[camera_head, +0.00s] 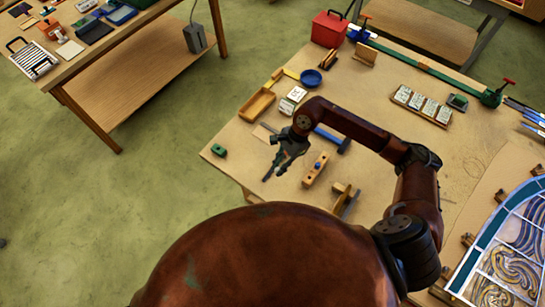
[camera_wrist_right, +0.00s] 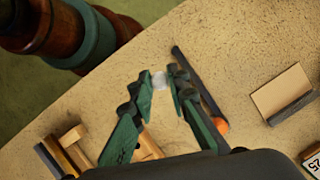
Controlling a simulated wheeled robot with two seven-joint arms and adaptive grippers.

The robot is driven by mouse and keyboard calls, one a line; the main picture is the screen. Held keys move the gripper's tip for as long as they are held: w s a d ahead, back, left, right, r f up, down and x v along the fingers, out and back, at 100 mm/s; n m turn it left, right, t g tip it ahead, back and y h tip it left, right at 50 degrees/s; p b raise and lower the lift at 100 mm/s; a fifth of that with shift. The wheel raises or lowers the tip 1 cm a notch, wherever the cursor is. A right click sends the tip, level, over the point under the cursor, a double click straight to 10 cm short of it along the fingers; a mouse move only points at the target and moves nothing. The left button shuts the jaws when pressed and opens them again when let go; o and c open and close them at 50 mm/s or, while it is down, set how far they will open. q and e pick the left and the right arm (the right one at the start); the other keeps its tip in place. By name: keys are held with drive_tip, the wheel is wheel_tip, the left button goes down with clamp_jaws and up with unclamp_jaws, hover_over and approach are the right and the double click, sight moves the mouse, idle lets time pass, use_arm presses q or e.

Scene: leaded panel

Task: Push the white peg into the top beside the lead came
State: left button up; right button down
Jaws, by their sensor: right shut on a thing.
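My right gripper (camera_head: 276,172) is above the left part of the workbench, far from the leaded panel. In the right wrist view the gripper (camera_wrist_right: 160,84) is shut on a small white peg (camera_wrist_right: 158,79), held between its fingertips. In the head view the peg is too small to make out. The leaded panel (camera_head: 510,262) lies at the right edge, with pale strips between blue and swirled glass and a teal border. It is cut off by the frame. I cannot tell which strip is the lead came or see a hole beside it. My left gripper is not in view.
Wooden blocks (camera_head: 469,240) stand along the panel's edge. Near the gripper lie a wooden tool (camera_head: 315,170), a green block (camera_head: 219,150), a wooden tray (camera_head: 258,104) and a blue dish (camera_head: 311,77). A rack of several pale boxes (camera_head: 422,106) stands farther right. Bench between rack and panel is mostly clear.

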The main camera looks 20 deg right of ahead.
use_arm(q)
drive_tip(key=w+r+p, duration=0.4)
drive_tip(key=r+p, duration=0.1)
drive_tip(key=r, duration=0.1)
use_arm(e)
drive_tip(key=f+m+t+b, duration=0.1)
drive_tip(key=m, duration=0.2)
drive_tip(key=w+a+f+m+t+b, duration=0.1)
drive_tip(key=m+b, duration=0.1)
drive_tip(key=m, duration=0.1)
drive_tip(key=a+f+m+t+b, duration=0.1)
drive_tip(key=m+b, duration=0.1)
drive_tip(key=m, duration=0.1)
drive_tip(key=shift+w+a+t, duration=0.25)
drive_tip(key=shift+w+t, duration=0.05)
drive_tip(key=shift+w, duration=0.1)
drive_tip(key=shift+f+b, duration=0.4)
drive_tip(key=shift+b, duration=0.2)
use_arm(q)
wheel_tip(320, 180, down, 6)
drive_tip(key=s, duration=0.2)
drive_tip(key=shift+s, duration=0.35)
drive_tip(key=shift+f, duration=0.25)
